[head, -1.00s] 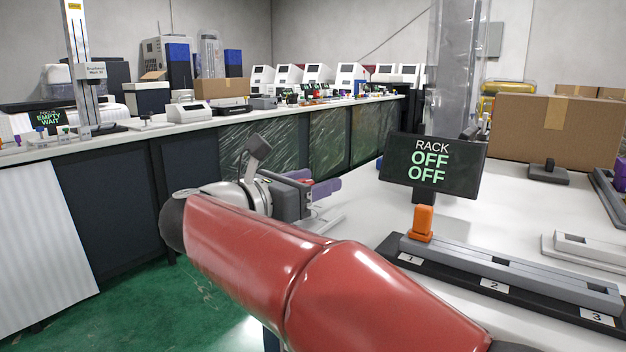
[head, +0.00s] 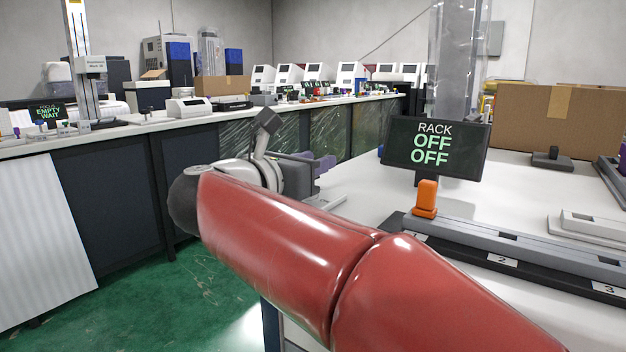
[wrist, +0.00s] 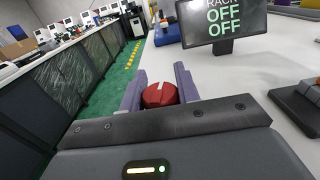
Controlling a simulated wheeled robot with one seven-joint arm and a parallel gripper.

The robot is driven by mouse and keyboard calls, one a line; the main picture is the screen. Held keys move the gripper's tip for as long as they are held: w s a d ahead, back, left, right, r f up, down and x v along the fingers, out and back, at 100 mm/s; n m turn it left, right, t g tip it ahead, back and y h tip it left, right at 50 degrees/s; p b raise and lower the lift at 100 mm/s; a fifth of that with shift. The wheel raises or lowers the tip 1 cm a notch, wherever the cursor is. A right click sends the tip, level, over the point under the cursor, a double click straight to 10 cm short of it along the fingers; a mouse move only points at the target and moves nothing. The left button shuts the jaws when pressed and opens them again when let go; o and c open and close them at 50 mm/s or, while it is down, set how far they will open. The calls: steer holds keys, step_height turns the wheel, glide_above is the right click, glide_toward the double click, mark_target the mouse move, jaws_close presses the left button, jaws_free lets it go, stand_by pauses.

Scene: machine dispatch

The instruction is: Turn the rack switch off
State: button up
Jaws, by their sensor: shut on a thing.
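My gripper (wrist: 158,92) has two purple fingers, one on each side of a red round knob (wrist: 160,95) with a pale line across its top. The fingers are shut on the knob. In the head view my gripper (head: 322,165) shows beyond my red arm, at the left edge of the white table; the knob is hidden there. A black display (head: 436,148) reads RACK, OFF, OFF. It also shows in the wrist view (wrist: 222,22), beyond the knob and to the right.
An orange piece (head: 427,198) stands on a grey rail with numbered labels (head: 502,260). A cardboard box (head: 555,115) is at the back right of the table. A long counter with machines runs along the left, with green floor between.

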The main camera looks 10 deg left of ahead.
steer(key=n+y+b, duration=0.1)
steer(key=y+b, duration=0.1)
steer(key=shift+f+n+t+y, duration=0.3)
steer(key=shift+n+t, duration=0.1)
steer(key=shift+a+r+n+y+b, duration=0.25)
steer(key=shift+n+y+b, duration=0.2)
steer(key=shift+y, duration=0.35)
steer(key=o, duration=1)
steer(key=s, duration=0.5)
steer(key=s+a, duration=0.1)
steer(key=s, duration=0.1)
steer(key=shift+s+a, duration=0.1)
steer(key=shift+s, duration=0.2)
